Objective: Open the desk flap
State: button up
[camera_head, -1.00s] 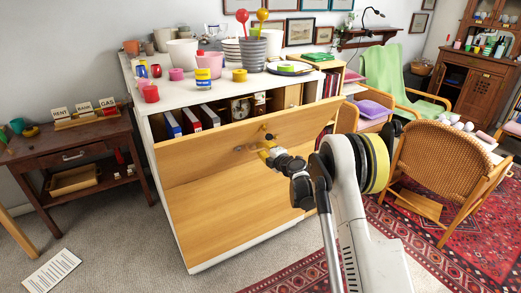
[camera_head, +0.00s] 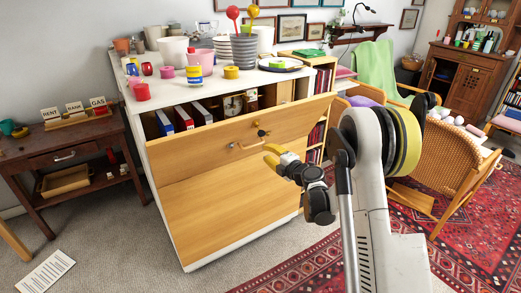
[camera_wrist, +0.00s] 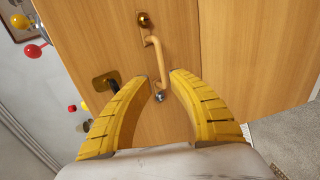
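The desk flap (camera_head: 215,150) is a wooden panel on the white desk. It leans outward at its top edge, so the inside shows above it. A bar handle (camera_head: 246,145) and a round brass lock (camera_head: 262,132) are on its face. My gripper (camera_head: 270,154) is just in front of the flap, near the handle's right end. In the wrist view, my yellow fingers (camera_wrist: 160,86) are spread with the handle's near end (camera_wrist: 158,75) between or just beyond the tips. Nothing is gripped. A brass plate with a dark knob (camera_wrist: 106,82) lies by the left finger.
Binders (camera_head: 183,118) stand inside the desk behind the flap. Pots, cups and plates (camera_head: 245,50) crowd the desk top. A wicker chair (camera_head: 440,165) stands at the right, a dark side table (camera_head: 75,150) at the left. The floor before the desk is carpet with a red rug (camera_head: 300,265).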

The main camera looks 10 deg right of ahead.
jog(key=shift+s+d, duration=0.2)
jog(key=shift+s, duration=0.45)
